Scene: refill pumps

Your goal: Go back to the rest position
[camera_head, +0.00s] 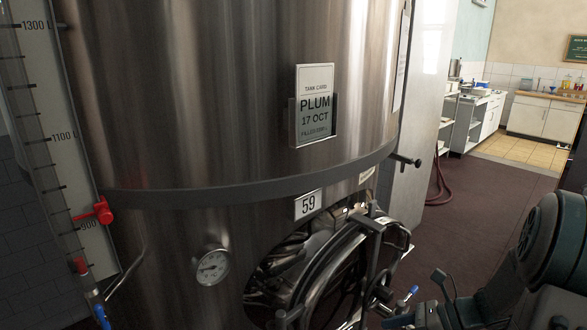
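My gripper cannot be made out in the head view. The task names no object. A large steel tank (230,100) fills most of the view. It bears a card reading PLUM, 17 OCT (315,112) and a number plate 59 (308,204). A round dial gauge (212,266) sits low on its front. A round hatch with a metal frame (345,265) is at its lower right, and the hatch appears to stand ajar.
A level scale with a red fitting (98,212) runs down the left. Dark green machinery (555,245) stands close at the lower right, near a blue-handled fitting (412,292). A red hose (438,185) hangs behind. Dark floor (480,215) is open toward the counters (540,118).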

